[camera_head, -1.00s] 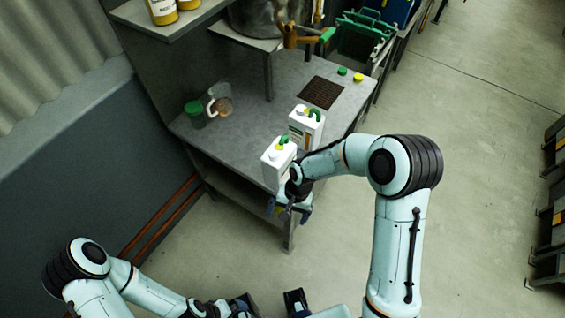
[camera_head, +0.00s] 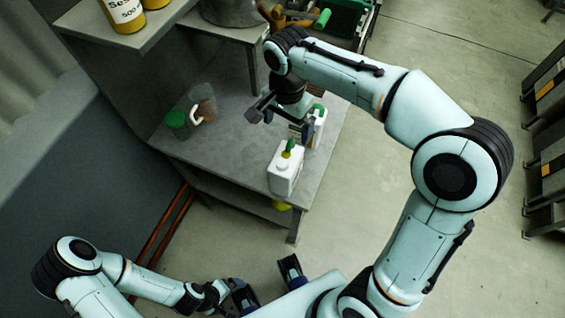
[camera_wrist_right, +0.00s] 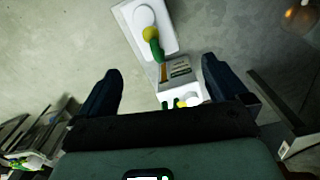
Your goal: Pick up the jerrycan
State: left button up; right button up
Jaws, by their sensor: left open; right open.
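Two white jerrycans with green and yellow parts on top stand upright on the grey table. The front jerrycan (camera_head: 285,172) is near the table's front edge. The back jerrycan (camera_head: 319,127) is partly hidden by my right arm and gripper. My right gripper (camera_head: 279,121) is open above the table, beside the back jerrycan. In the right wrist view, one jerrycan (camera_wrist_right: 143,28) lies beyond the fingers, and another labelled white jerrycan (camera_wrist_right: 180,73) shows between the open fingers; contact cannot be told. My left gripper (camera_head: 267,285) is open and empty at the bottom, away from the table.
A green-lidded jar (camera_head: 176,124) and a clear jug (camera_head: 203,103) stand at the table's left. A shelf (camera_head: 150,42) with yellow containers overhangs it. A small yellow object (camera_head: 281,206) shows below the front edge.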

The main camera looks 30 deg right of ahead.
aim_at(288, 145)
jog(key=f, duration=0.3)
jog(key=f+b, duration=0.1)
jog(key=f, duration=0.3)
jog(key=s+f, duration=0.1)
jog(key=f, duration=0.2)
jog(key=shift+f, duration=0.4)
jog(key=c, duration=1.9)
